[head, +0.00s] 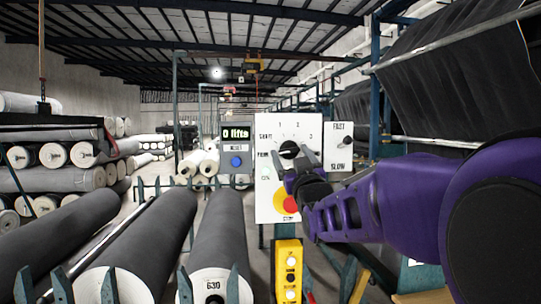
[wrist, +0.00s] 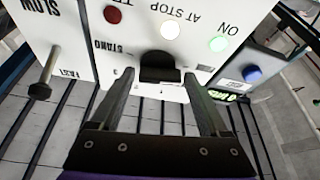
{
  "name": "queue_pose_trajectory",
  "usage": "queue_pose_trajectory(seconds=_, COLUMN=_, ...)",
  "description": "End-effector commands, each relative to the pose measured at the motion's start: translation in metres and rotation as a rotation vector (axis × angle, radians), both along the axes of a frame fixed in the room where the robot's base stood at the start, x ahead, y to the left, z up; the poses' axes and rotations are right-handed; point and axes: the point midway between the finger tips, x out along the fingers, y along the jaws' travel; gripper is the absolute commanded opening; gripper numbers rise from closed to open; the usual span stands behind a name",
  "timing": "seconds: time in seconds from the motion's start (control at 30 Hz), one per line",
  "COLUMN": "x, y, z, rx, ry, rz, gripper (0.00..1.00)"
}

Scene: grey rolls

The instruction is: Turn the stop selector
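The stop selector is a black knob (head: 289,149) on a white panel (head: 268,128), with the numbers 1, 2 and 3 and words printed around it. In the wrist view the knob (wrist: 160,66) shows upside down near the top centre. My gripper (head: 293,160) is at the panel in the head view. In the wrist view my gripper (wrist: 159,76) is open, with one finger on each side of the knob and a narrow gap visible beside it. The fingers partly hide the panel around the knob. Which mark the knob points at cannot be told.
A red button on yellow (head: 285,202) sits below the knob. A grey box with a "0 lifts" display (head: 235,133) and blue button (head: 236,161) stands left; a FAST/SLOW lever box (head: 339,150) stands right. A yellow pendant (head: 289,270) and large grey rolls (head: 215,235) are nearby.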

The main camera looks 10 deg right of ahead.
Motion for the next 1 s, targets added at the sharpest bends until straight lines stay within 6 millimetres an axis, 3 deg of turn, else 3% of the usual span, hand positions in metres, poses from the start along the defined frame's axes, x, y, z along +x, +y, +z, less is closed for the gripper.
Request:
queue_pose_trajectory(seconds=0.03, x=0.0000, y=0.0001, z=0.0000, rx=0.000, ry=0.000, rz=0.000, gripper=0.68)
queue_pose_trajectory(seconds=0.37, x=0.0000, y=-0.0001, z=0.0002, rx=0.000, ry=0.000, rz=0.000, gripper=0.09)
queue_pose_trajectory(seconds=0.67, x=-0.0002, y=0.0016, z=-0.0016, rx=0.039, ry=-0.002, rz=0.002, gripper=0.09)
queue_pose_trajectory(seconds=1.0, x=-0.0005, y=0.0047, z=-0.0033, rx=0.262, ry=-0.003, rz=0.005, gripper=0.09)
